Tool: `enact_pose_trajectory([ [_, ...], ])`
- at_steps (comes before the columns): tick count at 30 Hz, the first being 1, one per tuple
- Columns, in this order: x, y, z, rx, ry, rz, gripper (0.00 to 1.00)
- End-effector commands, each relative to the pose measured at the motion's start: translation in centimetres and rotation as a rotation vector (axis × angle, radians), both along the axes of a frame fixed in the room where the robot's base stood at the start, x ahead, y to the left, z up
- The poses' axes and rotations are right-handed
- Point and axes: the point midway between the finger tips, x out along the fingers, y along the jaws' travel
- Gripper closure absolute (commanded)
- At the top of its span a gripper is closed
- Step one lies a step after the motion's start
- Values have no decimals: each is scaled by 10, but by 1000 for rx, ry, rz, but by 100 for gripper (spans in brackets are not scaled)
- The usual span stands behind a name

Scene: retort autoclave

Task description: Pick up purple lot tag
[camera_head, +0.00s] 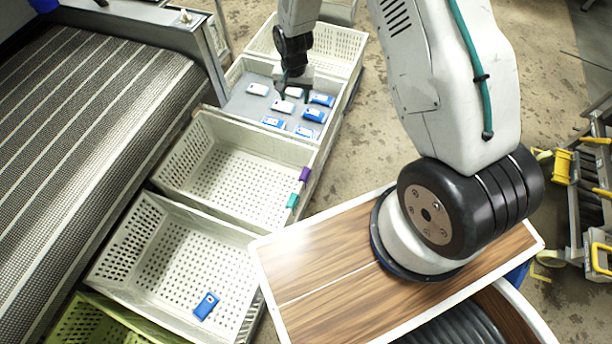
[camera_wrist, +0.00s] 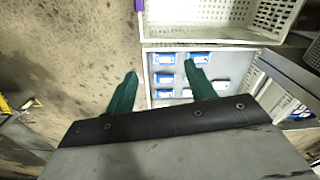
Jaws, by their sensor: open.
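The purple lot tag (camera_head: 305,174) is a small clip on the right rim of a white perforated crate (camera_head: 240,140) in the head view. A teal tag (camera_head: 292,201) sits on the same rim, nearer to me. In the wrist view the purple tag (camera_wrist: 138,5) shows at the top edge, partly cut off, at the crate's corner. My gripper (camera_head: 293,95) is open and empty, over the grey tray behind that crate, apart from the tag. In the wrist view its two green fingers (camera_wrist: 161,69) stand wide apart, with the tag beyond them.
The grey tray (camera_head: 240,106) holds several blue and white packs (camera_head: 315,115). A nearer white crate (camera_head: 135,260) holds one blue pack (camera_head: 206,306). A mesh conveyor (camera_head: 60,130) runs along the left. Yellow-handled equipment (camera_head: 562,166) stands at right. Floor right of the crates is clear.

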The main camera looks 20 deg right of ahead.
Motion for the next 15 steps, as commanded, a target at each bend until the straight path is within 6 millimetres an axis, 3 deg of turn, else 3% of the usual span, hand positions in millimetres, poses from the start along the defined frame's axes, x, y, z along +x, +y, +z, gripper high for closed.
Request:
enact_pose_trajectory([
  [1, -3, 1, -30, 0, 12, -19, 45],
  [9, -27, 5, -166, 1, 28, -126, 45],
  [15, -58, 6, -247, 2, 34, -192, 45],
])
